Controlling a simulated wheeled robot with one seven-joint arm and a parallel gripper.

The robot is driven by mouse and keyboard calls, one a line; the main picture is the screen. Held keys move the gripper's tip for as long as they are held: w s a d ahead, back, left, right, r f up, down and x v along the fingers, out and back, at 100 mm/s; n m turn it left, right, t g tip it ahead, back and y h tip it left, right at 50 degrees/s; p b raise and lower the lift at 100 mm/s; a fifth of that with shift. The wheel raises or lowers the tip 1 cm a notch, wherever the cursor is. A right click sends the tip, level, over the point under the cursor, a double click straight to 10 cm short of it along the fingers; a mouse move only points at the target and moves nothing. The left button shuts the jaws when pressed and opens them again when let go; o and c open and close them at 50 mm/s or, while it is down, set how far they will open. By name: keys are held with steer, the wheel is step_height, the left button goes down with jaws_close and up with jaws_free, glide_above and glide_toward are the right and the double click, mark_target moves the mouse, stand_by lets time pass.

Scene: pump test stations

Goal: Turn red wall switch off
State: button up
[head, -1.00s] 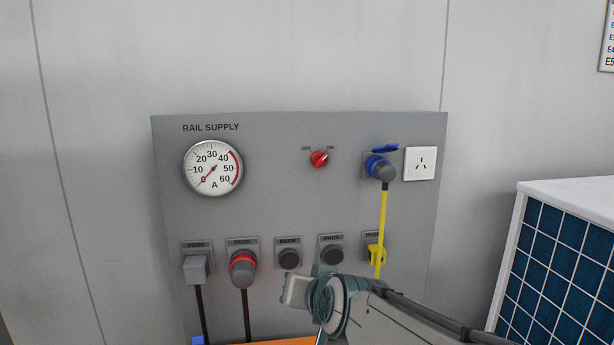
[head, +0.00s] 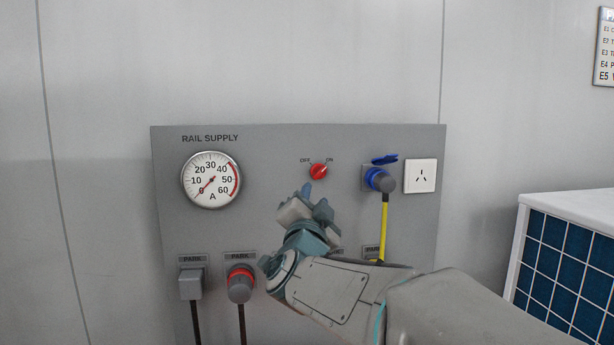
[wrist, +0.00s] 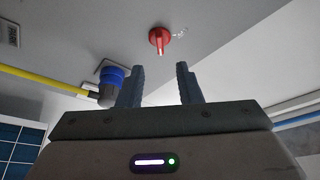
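The red wall switch (head: 318,171) is a small round knob on the grey panel (head: 270,150), below the labels OFF on its left and ON on its right. Its pointer appears tilted toward ON. My gripper (head: 315,195) is just below the switch in the head view, its fingers pointing up toward it. In the wrist view the switch (wrist: 159,40) lies beyond the gap between my two fingertips (wrist: 160,75). The fingers are apart with nothing between them, and they do not appear to touch the switch.
A blue plug (head: 378,179) with a yellow cable (head: 384,225) sits right of the switch, beside a white socket (head: 420,176). The RAIL SUPPLY gauge (head: 212,180) reads near 0 at left. Parked grey (head: 190,284) and red-ringed (head: 240,283) plugs hang lower left.

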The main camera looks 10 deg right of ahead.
mark_target(319, 175)
steer(key=p+x, duration=0.2)
steer(key=x, duration=0.8)
steer(key=shift+f, duration=0.1)
jaws_close()
